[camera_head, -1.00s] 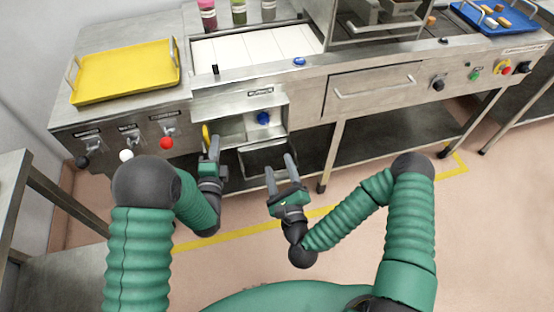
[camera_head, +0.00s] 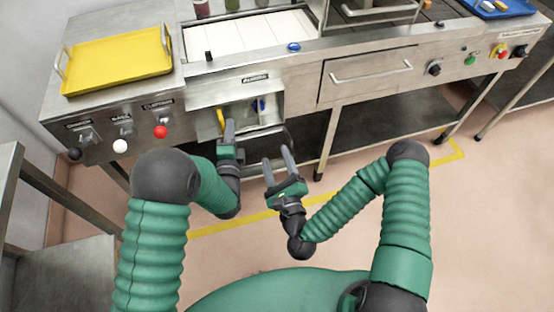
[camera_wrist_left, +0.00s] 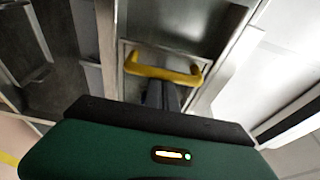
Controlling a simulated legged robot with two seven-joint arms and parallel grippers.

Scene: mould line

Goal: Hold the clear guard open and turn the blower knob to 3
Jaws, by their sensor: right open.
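The blue blower knob (camera_head: 257,104) sits in the recess under the steel counter. It looks partly broken up by something in front, perhaps the clear guard, whose outline I cannot make out well. A yellow handle (camera_head: 221,121) stands at the left of the recess; it also shows in the left wrist view (camera_wrist_left: 160,73). My left gripper (camera_head: 229,127) is right beside the handle. In the left wrist view its fingers are close together, their tips at the handle bar; I cannot tell whether they touch it. My right gripper (camera_head: 277,163) is open and empty, in front of and below the recess.
Levers with black, white and red (camera_head: 160,132) balls stick out at the left. A yellow tray (camera_head: 118,62) lies on the counter. A drawer (camera_head: 371,75) and control buttons lie to the right. The floor in front is free, with a yellow line.

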